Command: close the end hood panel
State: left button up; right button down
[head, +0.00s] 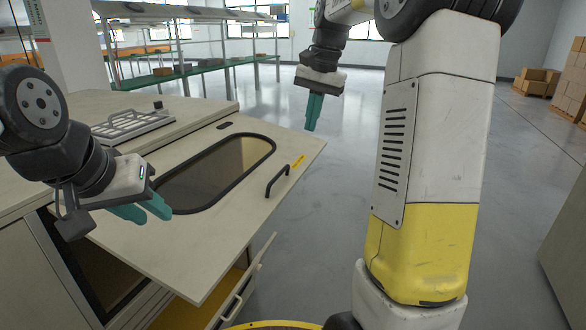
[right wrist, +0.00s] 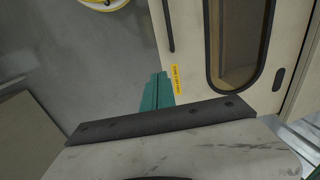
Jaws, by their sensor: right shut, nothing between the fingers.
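The end hood panel (head: 228,215) is a pale board with a rounded, black-rimmed window (head: 220,170), a black bar handle (head: 278,181) and a yellow label (head: 298,162). It stands open, jutting out from the bench over a dark opening. It also shows in the right wrist view (right wrist: 190,50). My left gripper (head: 153,217) is open and empty, over the panel's left part near the window; contact cannot be told. My right gripper (head: 312,129) is shut and empty, hanging past the panel's far right corner. Its teal fingers (right wrist: 157,92) appear beside the label in the wrist view.
A drawer (head: 225,305) below the panel is pulled out partway. A grey rack (head: 132,125) lies on the bench top (head: 60,160). Shelving (head: 190,65) stands behind, and cardboard boxes (head: 570,90) at the far right. The floor right of the panel is clear.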

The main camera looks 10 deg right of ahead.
aim_at(300, 176)
jog(key=f, duration=0.4)
jog(key=w+a+f, duration=0.1)
jog(key=f, duration=0.4)
jog(key=w+f, duration=0.1)
jog(key=f, duration=0.4)
jog(key=shift+a, duration=0.4)
